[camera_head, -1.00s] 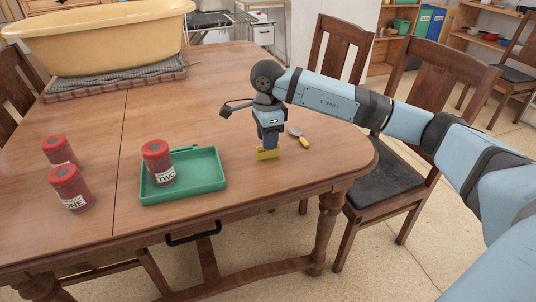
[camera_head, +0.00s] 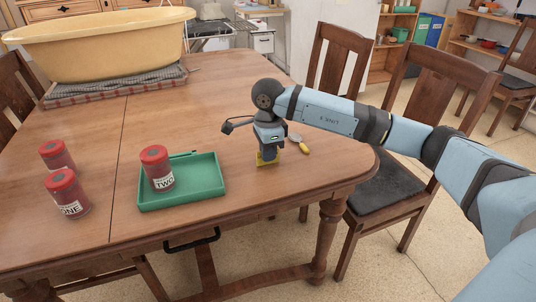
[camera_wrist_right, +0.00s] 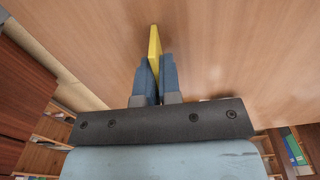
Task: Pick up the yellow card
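The yellow card (camera_head: 266,161) is at the right part of the wooden table, below my right wrist. My right gripper (camera_head: 268,156) points down at it, and its fingers partly cover the card. In the right wrist view the yellow card (camera_wrist_right: 155,42) stands edge-on between the two blue fingers of the right gripper (camera_wrist_right: 157,68). The fingers lie against both sides of the card, and its end sticks out beyond their tips. I cannot tell whether the card touches the table. My left gripper is not in view.
A green tray (camera_head: 205,188) holding a red jar labelled TWO (camera_head: 156,168) is left of the card. Two red jars (camera_head: 67,194) (camera_head: 57,157) stand further left. A yellow-handled utensil (camera_head: 299,144) lies right of the gripper. A yellow tub (camera_head: 95,42) is behind.

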